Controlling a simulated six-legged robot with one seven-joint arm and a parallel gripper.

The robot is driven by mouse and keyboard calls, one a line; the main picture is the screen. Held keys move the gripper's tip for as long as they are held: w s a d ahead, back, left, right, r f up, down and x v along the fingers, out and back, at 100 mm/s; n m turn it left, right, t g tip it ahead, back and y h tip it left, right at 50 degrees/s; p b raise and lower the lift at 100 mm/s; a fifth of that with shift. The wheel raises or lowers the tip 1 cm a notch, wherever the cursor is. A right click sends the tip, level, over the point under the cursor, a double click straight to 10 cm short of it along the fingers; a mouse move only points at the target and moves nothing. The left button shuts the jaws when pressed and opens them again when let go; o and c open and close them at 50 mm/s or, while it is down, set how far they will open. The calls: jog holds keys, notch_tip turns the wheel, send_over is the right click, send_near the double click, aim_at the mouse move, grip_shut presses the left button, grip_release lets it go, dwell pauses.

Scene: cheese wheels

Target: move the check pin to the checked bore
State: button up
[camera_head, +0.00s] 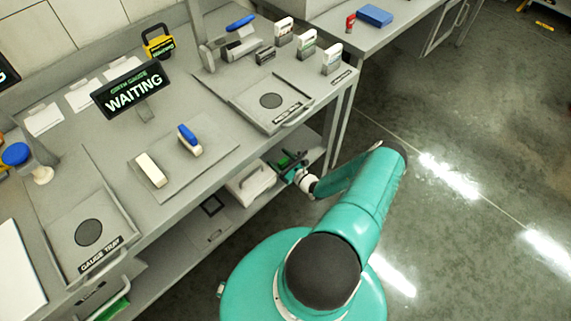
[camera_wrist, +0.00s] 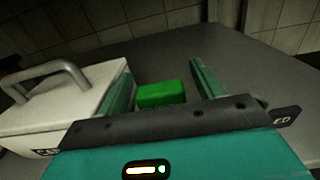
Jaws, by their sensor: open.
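My gripper (camera_head: 289,168) is at the lower shelf under the bench, with its jaws open. In the wrist view the two teal fingers of my gripper (camera_wrist: 160,82) stand on either side of a green block (camera_wrist: 161,94). I cannot tell whether they touch it. I cannot tell for sure which thing is the check pin. On the bench, a grey plate bears a cream block (camera_head: 151,170) and a blue-topped piece (camera_head: 189,139). No bore is clearly visible.
A white case (camera_wrist: 65,100) with a grey handle stands left of my gripper. On the bench are a display reading WAITING (camera_head: 131,91), a gauge tray (camera_head: 103,238) with a dark disc, and another tray (camera_head: 250,105). The bench edge overhangs the shelf.

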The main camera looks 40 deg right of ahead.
jog(key=shift+c, duration=0.2)
jog(key=c, duration=1)
jog(key=shift+r, duration=0.1)
jog(key=shift+w+r, duration=0.1)
jog(key=shift+r, duration=0.55)
jog(key=shift+r, duration=0.35)
jog(key=shift+r, duration=0.35)
jog(key=shift+r, duration=0.3)
jog(key=shift+r, duration=0.35)
jog(key=shift+r, duration=0.35)
